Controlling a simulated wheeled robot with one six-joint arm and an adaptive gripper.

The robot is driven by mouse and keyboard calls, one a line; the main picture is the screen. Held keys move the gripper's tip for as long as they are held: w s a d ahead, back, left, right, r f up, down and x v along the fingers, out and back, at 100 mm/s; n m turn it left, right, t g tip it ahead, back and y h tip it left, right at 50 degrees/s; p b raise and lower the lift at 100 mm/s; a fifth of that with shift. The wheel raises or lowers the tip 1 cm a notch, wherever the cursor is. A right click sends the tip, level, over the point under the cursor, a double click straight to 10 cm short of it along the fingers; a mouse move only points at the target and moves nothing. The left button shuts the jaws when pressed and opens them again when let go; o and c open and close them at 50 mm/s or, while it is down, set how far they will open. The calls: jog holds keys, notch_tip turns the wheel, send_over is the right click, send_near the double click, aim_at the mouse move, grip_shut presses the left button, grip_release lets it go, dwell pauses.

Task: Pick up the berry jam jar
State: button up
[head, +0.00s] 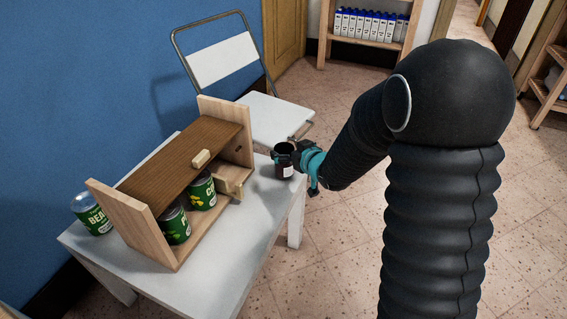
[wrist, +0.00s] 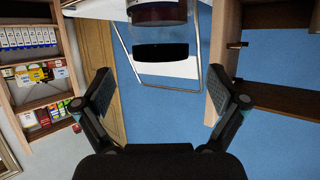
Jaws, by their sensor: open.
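The berry jam jar (head: 285,170), dark with a pale label and a dark lid, stands upright on the right end of the white table (head: 216,262). In the head view my gripper (head: 290,152) is at the jar and partly covers its top. In the wrist view, which is upside down, the jar (wrist: 160,12) is cut off at the top edge, its black lid hanging lowest. My gripper (wrist: 160,78) is open there, its two fingers spread wide, with nothing between them. The jar lies beyond the fingertips, centred between them. I see no finger contact.
A wooden shelf box (head: 180,163) stands on the table left of the jar, with green cans (head: 202,192) inside. A white folding chair (head: 265,118) is close behind the table. Floor to the right is clear.

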aim_at(285, 148)
jog(key=shift+f+x, duration=0.2)
jog(key=shift+x, duration=1.85)
jog(key=shift+s, duration=0.1)
grip_shut()
